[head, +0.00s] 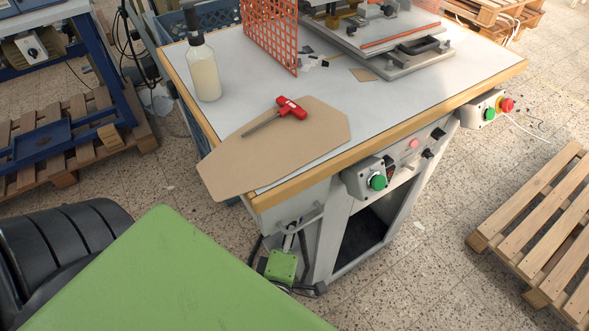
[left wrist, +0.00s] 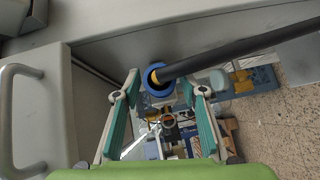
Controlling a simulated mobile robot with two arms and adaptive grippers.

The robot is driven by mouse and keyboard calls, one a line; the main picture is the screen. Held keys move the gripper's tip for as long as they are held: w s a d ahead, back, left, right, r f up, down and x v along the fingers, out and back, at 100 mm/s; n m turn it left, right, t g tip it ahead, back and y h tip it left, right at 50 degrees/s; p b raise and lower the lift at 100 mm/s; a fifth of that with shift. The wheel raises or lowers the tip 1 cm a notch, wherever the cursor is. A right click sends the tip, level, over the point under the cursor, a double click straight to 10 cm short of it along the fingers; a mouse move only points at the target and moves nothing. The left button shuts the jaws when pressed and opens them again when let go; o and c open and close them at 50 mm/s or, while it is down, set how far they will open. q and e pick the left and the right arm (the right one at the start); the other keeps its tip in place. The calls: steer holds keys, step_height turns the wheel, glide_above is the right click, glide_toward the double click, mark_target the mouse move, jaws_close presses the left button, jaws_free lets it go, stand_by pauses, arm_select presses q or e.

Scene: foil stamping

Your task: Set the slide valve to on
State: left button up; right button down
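A blue ring (left wrist: 159,79) with a dark centre and a yellow piece shows in the left wrist view, beside the grey cabinet. A long black bar or hose (left wrist: 235,51) runs from it to the upper right. It may be the slide valve; its setting cannot be told. My left gripper (left wrist: 160,85) is open, its teal-lined fingers on either side of the ring with a gap at each side. In the head view what looks like my left gripper (head: 288,229), with a green body, is at the cabinet's left front side; its fingertips are small there. My right gripper is not in view.
The white worktable (head: 390,110) above carries a bottle (head: 204,72), a brown board (head: 285,150) and a red-handled tool (head: 290,108). A green-button control box (head: 355,181) sticks out at its front edge. A grey handle (left wrist: 10,120) stands near the left finger. A pallet (head: 545,225) lies right.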

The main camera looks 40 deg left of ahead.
arm_select(q)
steer(key=shift+w+a+f, duration=0.1)
steer(key=shift+w+a, duration=0.15)
steer(key=shift+w, duration=0.4)
jaws_close()
steer(key=shift+w+a+r+p, duration=0.1)
steer(key=shift+w+a+p, duration=0.05)
steer(key=shift+a+p, duration=0.2)
steer(key=shift+w+a+r+p, duration=0.1)
steer(key=shift+a+p, duration=0.1)
steer(key=shift+a, duration=0.15)
steer(key=shift+w+a+f, duration=0.1)
steer(key=shift+a, duration=0.15)
jaws_free()
steer(key=shift+f, duration=0.1)
